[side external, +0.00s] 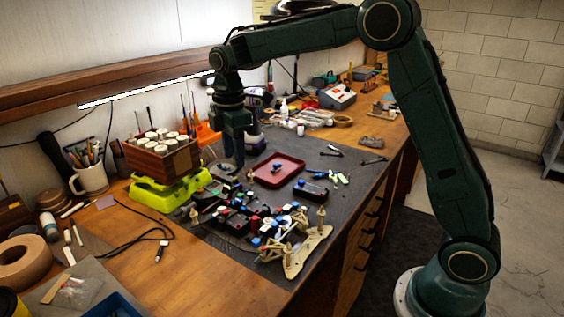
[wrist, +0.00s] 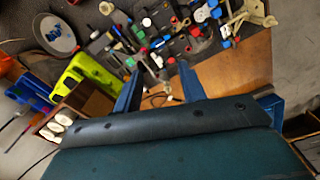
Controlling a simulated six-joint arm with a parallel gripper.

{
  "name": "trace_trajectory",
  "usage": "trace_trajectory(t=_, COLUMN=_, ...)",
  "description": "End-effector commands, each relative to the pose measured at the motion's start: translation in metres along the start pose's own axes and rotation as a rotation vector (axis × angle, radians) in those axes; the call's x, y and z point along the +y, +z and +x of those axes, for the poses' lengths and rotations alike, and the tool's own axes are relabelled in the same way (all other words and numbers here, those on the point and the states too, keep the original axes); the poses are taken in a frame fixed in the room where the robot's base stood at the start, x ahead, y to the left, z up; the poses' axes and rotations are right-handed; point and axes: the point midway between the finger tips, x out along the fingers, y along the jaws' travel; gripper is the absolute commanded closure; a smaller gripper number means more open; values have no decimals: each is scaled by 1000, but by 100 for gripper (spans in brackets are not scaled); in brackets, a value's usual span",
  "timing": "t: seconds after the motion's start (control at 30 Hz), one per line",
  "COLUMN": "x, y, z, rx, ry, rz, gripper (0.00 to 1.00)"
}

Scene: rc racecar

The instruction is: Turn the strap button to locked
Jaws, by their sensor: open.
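The RC racecar (side external: 245,218) lies on the dark mat, a cluster of black parts with blue, red and white pieces and a beige plate (side external: 305,250) at its right end. In the wrist view the car (wrist: 180,42) is at the top, beyond my fingertips. I cannot make out which small piece is the strap button or how it is turned. My gripper (side external: 234,160) is over the mat, behind the car in the side view and apart from it. In the wrist view my gripper (wrist: 158,75) has its two blue fingers spread, with nothing held between them.
A red tray (side external: 290,176) lies right of my gripper. A yellow-green scale (side external: 165,197) carries a wooden box of jars (side external: 160,155) on the left. The front left bench top is partly clear.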

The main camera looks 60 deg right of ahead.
Motion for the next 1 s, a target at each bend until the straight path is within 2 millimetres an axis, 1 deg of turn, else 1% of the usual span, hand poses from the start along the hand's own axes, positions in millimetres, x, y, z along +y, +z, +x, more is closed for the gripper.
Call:
trace_trajectory(t=0.7, x=-1, y=0, z=102, rx=-1, ry=-5, rz=1, gripper=59)
trace_trajectory(t=0.9, x=-1, y=0, z=119, rx=0, ry=-3, rz=1, gripper=59)
trace_trajectory(t=1.0, x=-1, y=0, z=123, rx=-1, ry=-3, rz=1, gripper=59)
